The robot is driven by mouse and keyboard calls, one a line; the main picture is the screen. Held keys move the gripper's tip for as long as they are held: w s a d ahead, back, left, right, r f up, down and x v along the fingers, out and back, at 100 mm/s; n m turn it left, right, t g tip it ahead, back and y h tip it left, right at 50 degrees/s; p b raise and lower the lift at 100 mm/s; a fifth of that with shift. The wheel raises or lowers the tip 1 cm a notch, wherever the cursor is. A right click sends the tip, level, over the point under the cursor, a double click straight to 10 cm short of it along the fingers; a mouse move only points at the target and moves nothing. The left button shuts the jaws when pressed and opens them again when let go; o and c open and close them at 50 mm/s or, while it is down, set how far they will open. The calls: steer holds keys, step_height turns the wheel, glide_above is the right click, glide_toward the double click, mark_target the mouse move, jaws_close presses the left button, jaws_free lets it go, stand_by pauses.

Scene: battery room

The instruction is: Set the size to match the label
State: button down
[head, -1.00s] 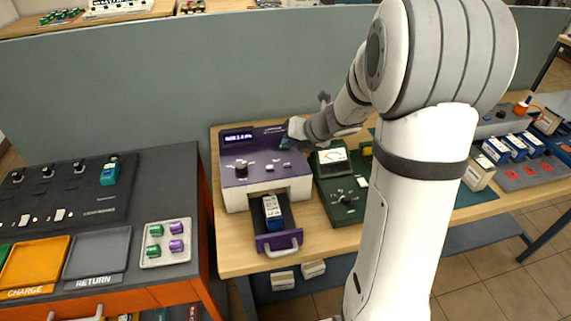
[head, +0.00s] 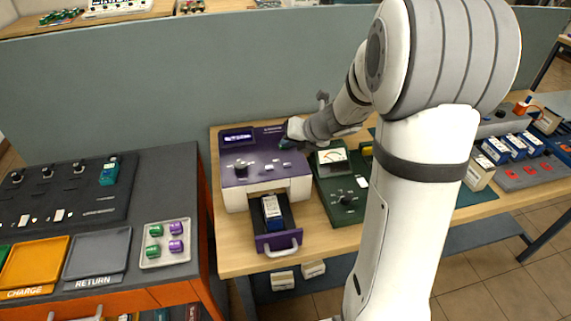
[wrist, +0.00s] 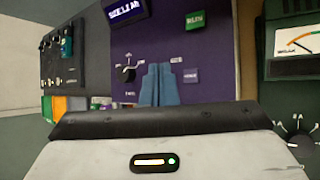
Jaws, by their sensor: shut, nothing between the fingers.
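The purple-topped device (head: 262,160) stands on the wooden table, with a lit display (head: 238,137) at its back left. Its text is too blurred to read surely; the display also shows in the wrist view (wrist: 126,10). A size knob (head: 241,165) sits on the top; in the wrist view the knob (wrist: 127,74) is left of my fingers. The front drawer (head: 262,243) is pulled out and holds a blue battery (head: 273,212) with a white label, unreadable here. My gripper (head: 284,144) is shut and empty over the device's right side; its blue fingers (wrist: 160,84) are apart from the knob.
A green meter box (head: 345,208) stands close on the right. On the left bench are an orange tray (head: 35,262), a grey tray (head: 98,253) and a pale holder (head: 164,259) with green and purple pieces. A grey partition (head: 150,90) stands behind the table.

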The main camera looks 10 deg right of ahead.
steer(key=s+a+r+n+g, duration=0.1)
steer(key=s+a+r+n, duration=0.2)
steer(key=s+n, duration=0.5)
steer(key=s+a+r+n+g, duration=0.25)
steer(key=s+n, duration=0.35)
steer(key=n, duration=0.5)
steer(key=s+d+r+n+h, duration=0.1)
steer(key=s+d+n+h, duration=0.1)
steer(key=s+n, duration=0.4)
steer(key=s+d+n+h, duration=0.2)
steer(key=s+n, duration=0.5)
steer(key=n, duration=0.5)
steer(key=shift+s+d+r+h, duration=0.3)
steer(key=shift+d+r+h, duration=0.05)
steer(key=shift+h, duration=0.35)
